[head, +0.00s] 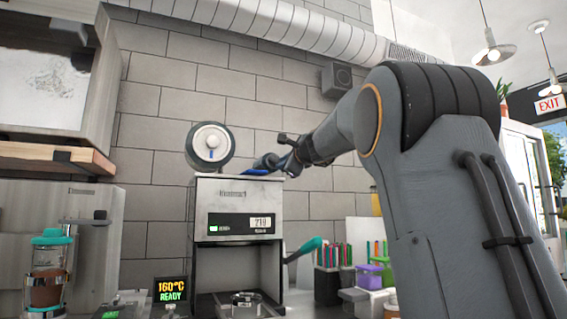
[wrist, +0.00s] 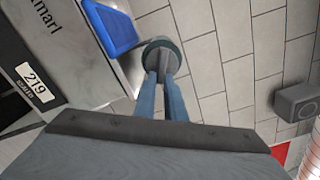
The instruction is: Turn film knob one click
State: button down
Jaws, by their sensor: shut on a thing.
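The cup sealer (head: 237,190) is a steel box with a lit panel in the head view. A white film roll with a dark round flange (head: 210,147) sits on its top. In the wrist view the film knob (wrist: 160,46) is a round grey-green disc with a raised bar. My gripper (wrist: 162,76) has both blue-grey fingers closed on this bar. In the head view my gripper (head: 264,164) reaches in from the right to the sealer's upper right. The knob cannot be made out there.
A teal-handled lever (head: 306,248) sticks out at the sealer's right. A display (head: 170,290) reads 160°C READY. A teal-lidded dispenser (head: 50,266) stands at left. A blue part (wrist: 111,27) lies near the knob. Containers (head: 370,275) stand at right.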

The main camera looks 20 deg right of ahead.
jog(key=shift+f, duration=0.1)
dwell(0.3)
jog(key=c, duration=1.8)
grip_release()
jog(key=s+b, duration=0.2)
jog(key=s, duration=0.6)
jog(key=shift+a, duration=0.1)
